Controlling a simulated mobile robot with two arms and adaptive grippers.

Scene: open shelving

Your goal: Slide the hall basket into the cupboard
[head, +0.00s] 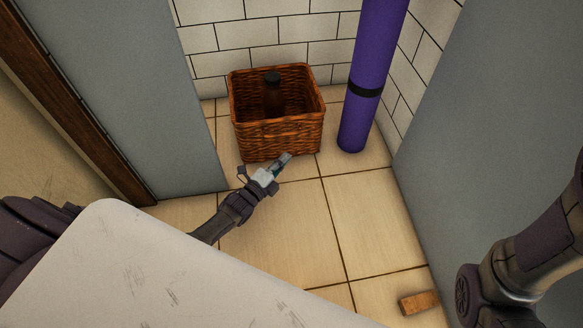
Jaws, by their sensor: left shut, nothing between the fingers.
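The hall basket (281,137) is a brown wicker box that stands upright on the tiled floor, near the white brick-tiled back wall. A dark brown bottle (273,98) with a black cap stands inside it. My left gripper (285,160) is shut and empty, low in front of the basket's near side. Its tips are close to the basket's lower front edge; I cannot tell if they touch it. My right arm shows at the right edge, but its gripper is out of view.
A purple roll (368,70) with a black band leans upright right of the basket. Grey panels stand at left (130,90) and right (480,120). A small wooden block (418,302) lies on the floor at lower right. The tiles between are clear.

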